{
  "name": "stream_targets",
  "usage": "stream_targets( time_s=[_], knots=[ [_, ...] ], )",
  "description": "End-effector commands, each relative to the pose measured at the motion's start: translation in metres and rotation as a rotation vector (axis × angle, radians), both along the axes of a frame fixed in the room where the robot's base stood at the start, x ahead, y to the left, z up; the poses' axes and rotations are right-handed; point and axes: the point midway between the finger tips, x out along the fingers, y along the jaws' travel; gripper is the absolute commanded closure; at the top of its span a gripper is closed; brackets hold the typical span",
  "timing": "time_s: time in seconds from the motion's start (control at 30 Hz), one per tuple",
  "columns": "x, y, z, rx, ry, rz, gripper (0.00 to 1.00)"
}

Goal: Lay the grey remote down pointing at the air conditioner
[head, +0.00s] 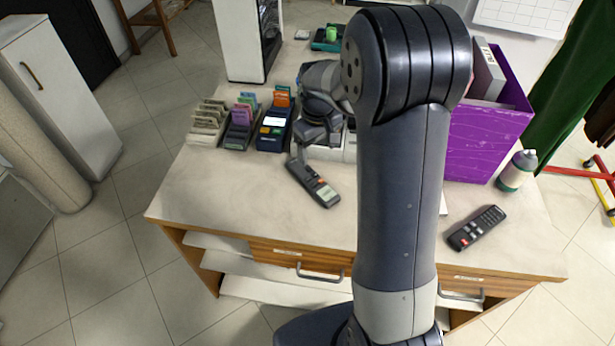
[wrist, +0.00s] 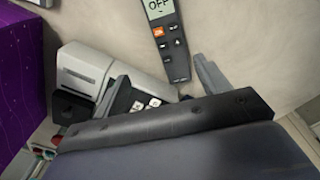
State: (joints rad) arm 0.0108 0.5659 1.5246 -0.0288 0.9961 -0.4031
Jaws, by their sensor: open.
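The grey remote (head: 313,182) lies on the counter (head: 240,195) left of my arm, slanting from upper left to lower right. In the wrist view the grey remote (wrist: 166,38) shows a display reading OFF and an orange button; its far end is cut off by the frame. My gripper (head: 314,143) is open and empty, close to the remote's upper-left end; one finger shows beside the remote's near end in the wrist view (wrist: 160,87). I cannot pick out an air conditioner for certain in either view.
A black remote (head: 476,228) lies right of my arm. Card racks (head: 238,129) stand behind left, and a purple box (head: 486,143) and bottle (head: 517,171) stand right. A white printer-like device (wrist: 86,72) is near my gripper. The counter's front left is clear.

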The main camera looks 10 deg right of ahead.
Motion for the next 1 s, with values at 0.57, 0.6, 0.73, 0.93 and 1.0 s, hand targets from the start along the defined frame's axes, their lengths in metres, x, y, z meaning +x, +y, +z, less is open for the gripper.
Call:
stream_targets(
  time_s=[0.57, 0.6, 0.73, 0.93, 1.0],
  knots=[
    [-0.005, 0.009, -0.043, 0.025, 0.059, 0.026, 0.29],
    [-0.005, 0.009, -0.045, 0.024, 0.057, 0.026, 0.29],
    [-0.006, 0.01, -0.055, 0.025, 0.059, 0.026, 0.29],
    [-0.006, 0.011, -0.084, 0.024, 0.06, 0.026, 0.29],
    [-0.006, 0.011, -0.092, 0.024, 0.057, 0.026, 0.29]
  ],
)
